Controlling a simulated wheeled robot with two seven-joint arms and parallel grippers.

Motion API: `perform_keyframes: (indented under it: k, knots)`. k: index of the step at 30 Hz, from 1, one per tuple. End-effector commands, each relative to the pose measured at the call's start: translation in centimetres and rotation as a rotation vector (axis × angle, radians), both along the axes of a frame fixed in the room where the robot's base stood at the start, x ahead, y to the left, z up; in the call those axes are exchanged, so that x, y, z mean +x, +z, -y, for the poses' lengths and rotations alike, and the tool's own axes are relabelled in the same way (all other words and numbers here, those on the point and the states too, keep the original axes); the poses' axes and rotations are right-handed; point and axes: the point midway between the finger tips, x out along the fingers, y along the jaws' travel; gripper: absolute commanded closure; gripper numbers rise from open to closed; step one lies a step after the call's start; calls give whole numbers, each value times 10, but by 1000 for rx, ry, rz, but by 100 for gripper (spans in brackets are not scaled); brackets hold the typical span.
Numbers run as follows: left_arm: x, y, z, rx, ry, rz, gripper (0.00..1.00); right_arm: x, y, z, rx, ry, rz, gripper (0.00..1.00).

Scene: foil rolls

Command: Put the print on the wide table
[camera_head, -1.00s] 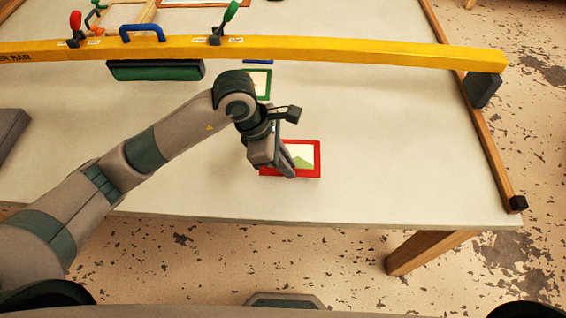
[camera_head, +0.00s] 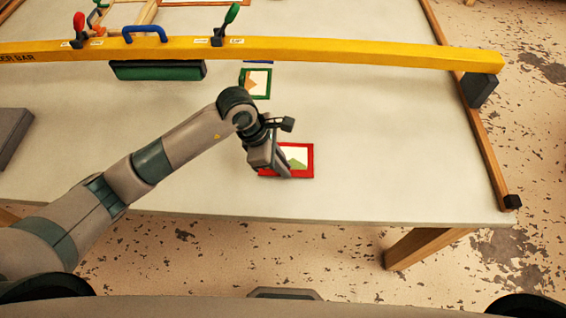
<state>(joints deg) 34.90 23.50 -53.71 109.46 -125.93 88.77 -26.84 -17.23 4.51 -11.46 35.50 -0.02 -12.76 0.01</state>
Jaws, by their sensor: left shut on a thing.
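A small print in a red frame (camera_head: 309,160), with a green shape on white, is at the near part of the wide pale table (camera_head: 400,180). My left gripper (camera_head: 280,172) is shut on its left side and covers part of it. I cannot tell whether the print touches the table top. A second print in a green frame (camera_head: 262,84), with an orange shape, lies farther back, just beyond my left wrist. My right gripper is out of view.
A yellow bar (camera_head: 350,51) spans the table, with clamps, a blue handle (camera_head: 144,33) and a dark green pad (camera_head: 157,70). A grey block (camera_head: 10,135) is at the left. The table's right half is clear up to its wooden edge strip (camera_head: 482,140).

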Motion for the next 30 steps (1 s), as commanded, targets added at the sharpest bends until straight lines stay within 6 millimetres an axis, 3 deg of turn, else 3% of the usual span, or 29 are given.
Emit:
perform_keyframes:
  k: [14, 15, 17, 18, 30]
  knots:
    - [0, -8, 0, -1, -1, 2, 100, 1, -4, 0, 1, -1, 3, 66]
    - [0, -7, 0, -1, -1, 2, 86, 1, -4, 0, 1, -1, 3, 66]
    - [0, -6, 0, -1, -1, 1, 72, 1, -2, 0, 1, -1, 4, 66]
    - [0, -6, 0, -1, -1, 1, 70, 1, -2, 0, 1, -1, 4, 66]
    - [0, -4, 0, -1, -1, 0, 70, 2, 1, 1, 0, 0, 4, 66]
